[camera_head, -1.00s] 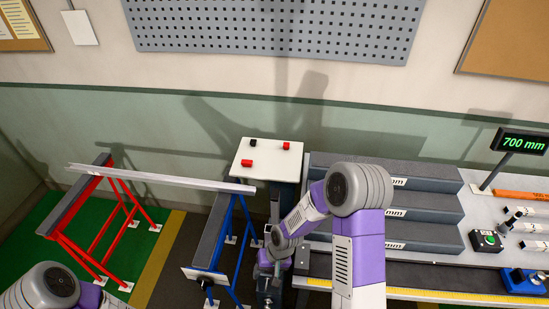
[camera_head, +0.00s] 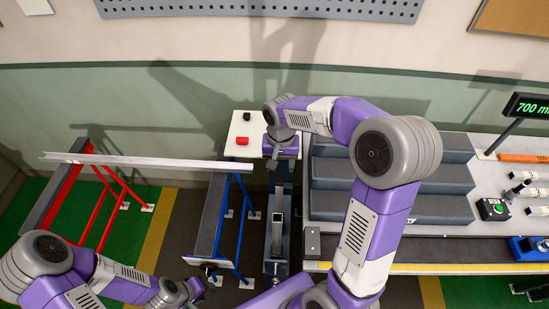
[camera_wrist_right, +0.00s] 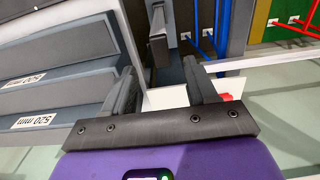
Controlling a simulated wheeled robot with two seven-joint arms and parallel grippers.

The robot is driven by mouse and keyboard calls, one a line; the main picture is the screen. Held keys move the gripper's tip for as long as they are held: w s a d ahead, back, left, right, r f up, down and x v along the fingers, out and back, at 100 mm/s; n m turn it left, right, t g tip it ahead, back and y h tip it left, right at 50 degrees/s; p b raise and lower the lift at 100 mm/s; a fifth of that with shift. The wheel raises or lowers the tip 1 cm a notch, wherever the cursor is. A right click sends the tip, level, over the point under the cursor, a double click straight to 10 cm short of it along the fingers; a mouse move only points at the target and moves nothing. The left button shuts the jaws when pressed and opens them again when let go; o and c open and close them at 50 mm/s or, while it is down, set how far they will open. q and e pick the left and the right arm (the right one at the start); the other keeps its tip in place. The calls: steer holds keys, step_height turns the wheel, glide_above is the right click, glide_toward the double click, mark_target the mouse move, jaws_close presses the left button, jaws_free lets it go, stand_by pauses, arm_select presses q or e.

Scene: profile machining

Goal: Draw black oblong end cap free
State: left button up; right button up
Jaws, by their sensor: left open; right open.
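A small black block (camera_head: 246,116), which I take for the black oblong end cap, stands near the back of the white side table (camera_head: 240,128). Its exact shape is too small to tell. My left gripper (camera_head: 196,289) is low at the bottom edge, small and partly cut off, away from the table.
A red block (camera_head: 242,141) lies on the table; it shows partly beside a finger in the wrist view (camera_wrist_right: 226,97). A long silver profile (camera_head: 150,162) spans the red and blue stands. A grey upright post (camera_head: 277,217) stands below my right gripper. Stepped grey shelves (camera_head: 335,175) are right.

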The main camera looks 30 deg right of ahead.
mark_target(280, 179)
step_height(280, 179, down, 6)
steer(key=shift+s, duration=0.15)
steer(key=shift+f, duration=0.6)
jaws_close()
